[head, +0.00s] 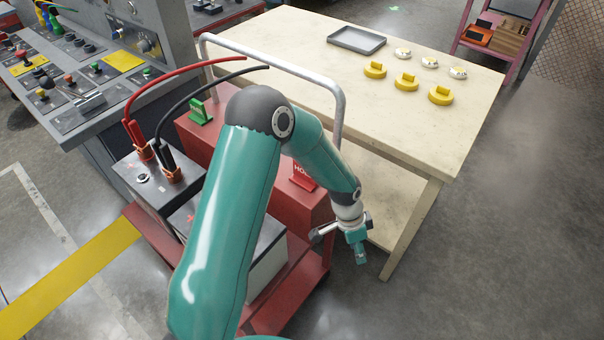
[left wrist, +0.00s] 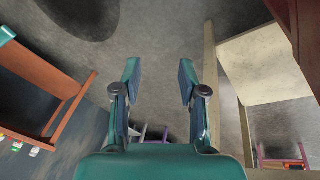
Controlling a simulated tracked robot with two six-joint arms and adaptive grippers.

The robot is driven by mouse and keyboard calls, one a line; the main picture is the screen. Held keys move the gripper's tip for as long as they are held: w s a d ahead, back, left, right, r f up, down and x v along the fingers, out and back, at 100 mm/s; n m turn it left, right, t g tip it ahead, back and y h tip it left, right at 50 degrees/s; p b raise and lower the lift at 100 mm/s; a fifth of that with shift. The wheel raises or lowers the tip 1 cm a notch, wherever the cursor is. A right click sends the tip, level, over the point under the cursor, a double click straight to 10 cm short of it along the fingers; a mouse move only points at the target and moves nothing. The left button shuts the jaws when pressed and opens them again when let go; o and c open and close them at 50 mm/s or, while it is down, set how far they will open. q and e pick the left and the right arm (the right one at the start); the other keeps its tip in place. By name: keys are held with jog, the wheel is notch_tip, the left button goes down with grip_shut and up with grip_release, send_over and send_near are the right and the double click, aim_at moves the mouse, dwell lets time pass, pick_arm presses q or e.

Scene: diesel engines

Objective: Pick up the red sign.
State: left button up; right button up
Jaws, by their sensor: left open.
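The red sign (head: 303,176) with white lettering stands on the red cart's top, just right of my left arm's forearm. The arm hides part of its lettering. My left gripper (head: 361,254) is to the right of the sign and nearer the camera, past the cart's right edge and apart from the sign. In the left wrist view the left gripper (left wrist: 158,78) is open, with nothing between its fingers. I cannot make out the sign in that view. My right gripper does not show.
A green sign (head: 201,112) stands on the red cart (head: 190,135), left of my arm. Batteries with red and black cables stand on its near side. The cart's metal handle (head: 338,110) rises behind the red sign. A pale table (head: 440,140) with yellow parts and a grey tray (head: 357,40) is behind.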

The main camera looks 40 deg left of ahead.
pick_arm(q)
jog(key=w+a+r+m+y, duration=0.2)
jog(key=w+a+r+m, duration=0.35)
jog(key=a+r, duration=0.5)
notch_tip(320, 180, up, 18)
jog(key=m+y+b, duration=0.1)
jog(key=m, duration=0.4)
send_over(305, 179)
jog(key=shift+n+g, duration=0.25)
jog(key=shift+g, duration=0.15)
jog(key=f, duration=0.7)
jog(key=f+b, duration=0.1)
jog(key=f, duration=0.3)
jog(key=shift+w, duration=0.25)
jog(key=shift+a+f+p, duration=0.2)
jog(key=shift+f+p, duration=0.1)
jog(key=shift+f, duration=2.35)
jog(key=shift+c, duration=0.4)
grip_shut()
